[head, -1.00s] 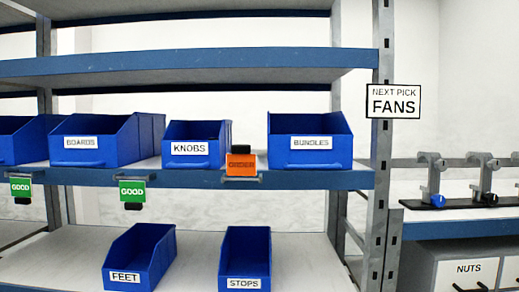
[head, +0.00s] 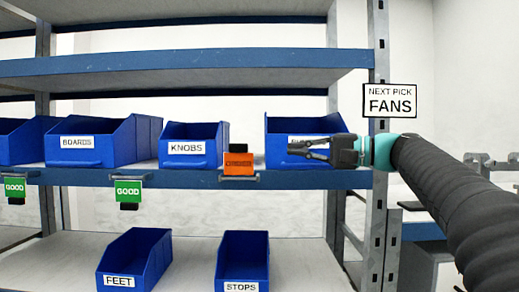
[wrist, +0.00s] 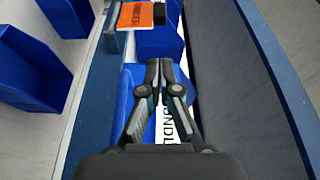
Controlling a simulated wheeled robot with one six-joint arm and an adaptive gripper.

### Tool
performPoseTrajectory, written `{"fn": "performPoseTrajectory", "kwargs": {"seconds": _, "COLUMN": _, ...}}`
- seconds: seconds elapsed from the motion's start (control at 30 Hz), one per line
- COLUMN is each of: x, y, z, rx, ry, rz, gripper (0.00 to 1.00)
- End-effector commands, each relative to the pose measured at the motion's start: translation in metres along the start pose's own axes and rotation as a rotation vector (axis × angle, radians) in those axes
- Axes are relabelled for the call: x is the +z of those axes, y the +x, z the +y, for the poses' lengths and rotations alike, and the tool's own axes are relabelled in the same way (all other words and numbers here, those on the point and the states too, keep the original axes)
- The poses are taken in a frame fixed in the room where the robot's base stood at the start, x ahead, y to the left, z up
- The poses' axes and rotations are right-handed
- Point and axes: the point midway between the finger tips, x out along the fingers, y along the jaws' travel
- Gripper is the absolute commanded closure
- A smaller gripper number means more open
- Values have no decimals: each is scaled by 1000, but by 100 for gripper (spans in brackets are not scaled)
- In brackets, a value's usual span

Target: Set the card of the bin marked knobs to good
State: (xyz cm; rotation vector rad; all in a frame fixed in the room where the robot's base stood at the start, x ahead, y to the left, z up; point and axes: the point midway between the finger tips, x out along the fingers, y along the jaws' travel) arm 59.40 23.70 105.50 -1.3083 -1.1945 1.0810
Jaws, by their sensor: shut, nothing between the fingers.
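The blue bin marked KNOBS (head: 194,146) stands on the middle shelf. An orange card (head: 238,163), apparently reading ORDER, sits on the shelf's front edge between the KNOBS and BUNDLES bins, with a black tab on top. It also shows at the top of the wrist view (wrist: 135,15). My gripper (head: 308,147) is in front of the BUNDLES bin (head: 284,128), right of the orange card and apart from it, and hides most of that bin's label. In the wrist view my gripper (wrist: 160,66) has its fingertips together, with nothing held.
Green GOOD cards (head: 128,191) hang at the shelf edge (head: 80,177) further left, with black tabs below. The BOARDS bin (head: 90,142) stands left of KNOBS. FEET (head: 133,262) and STOPS (head: 243,262) bins sit on the lower shelf. A rack post (head: 377,220) stands at right.

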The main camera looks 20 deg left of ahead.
Motion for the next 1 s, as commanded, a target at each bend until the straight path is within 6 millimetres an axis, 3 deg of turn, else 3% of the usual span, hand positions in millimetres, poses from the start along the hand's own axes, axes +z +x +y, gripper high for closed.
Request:
{"fn": "performPoseTrajectory", "kwargs": {"seconds": 0.47, "x": -1, "y": 4, "z": -3, "rx": -13, "ry": -1, "rz": -7, "gripper": 100}}
{"fn": "performPoseTrajectory", "kwargs": {"seconds": 1.0, "x": 0, "y": 83, "z": -4, "rx": -13, "ry": 0, "rz": -8, "gripper": 100}}
